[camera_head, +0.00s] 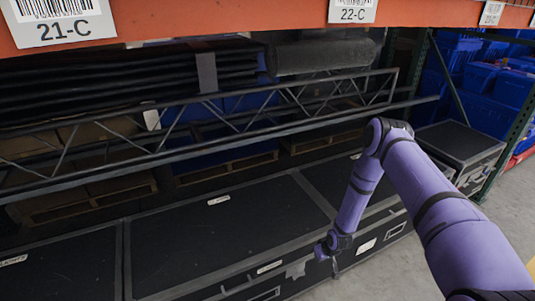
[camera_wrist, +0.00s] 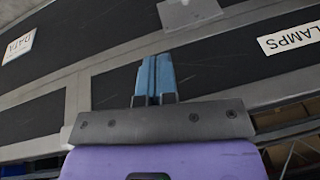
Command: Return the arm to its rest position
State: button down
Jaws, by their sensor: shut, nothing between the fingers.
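My purple arm reaches in from the right of the head view, bends at the elbow and hangs down in front of the black cases. My gripper is hidden or cut off in the head view, beyond the wrist at the lower middle. In the wrist view my gripper (camera_wrist: 155,80) shows its two blue fingers pressed together, with nothing between them. Behind the fingers lies the dark lid of a black case (camera_wrist: 220,65) with grey edging. I cannot tell how far the fingertips are from it.
Black cases (camera_head: 220,235) line the floor under a metal truss (camera_head: 180,152). An orange rack beam (camera_head: 215,18) crosses the top. Blue totes (camera_head: 480,80) stand at the back right beside a green rack post (camera_head: 508,140). Grey floor (camera_head: 390,270) is open at the lower right.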

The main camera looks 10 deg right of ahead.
jog(key=w+d+r+h, duration=0.1)
jog(key=w+r, duration=0.3)
jog(key=r, duration=0.7)
jog(key=w+d+r, duration=0.2)
jog(key=w+r, duration=0.2)
jog(key=r, duration=0.8)
jog(key=s+r+t+h, duration=0.1)
jog(key=s+r, duration=0.1)
jog(key=r, duration=1.1)
jog(key=s+r+h, duration=0.1)
jog(key=s+r, duration=0.1)
jog(key=r, duration=1.1)
jog(key=s+a+r+m, duration=0.1)
jog(key=s+r+m, duration=0.1)
jog(key=s+r, duration=1.8)
jog(key=s, duration=0.5)
jog(key=s+a+r+t, duration=0.1)
jog(key=s+r, duration=0.4)
jog(key=s, duration=0.5)
jog(key=shift+s+a+y, duration=0.2)
jog(key=shift+a+y, duration=0.1)
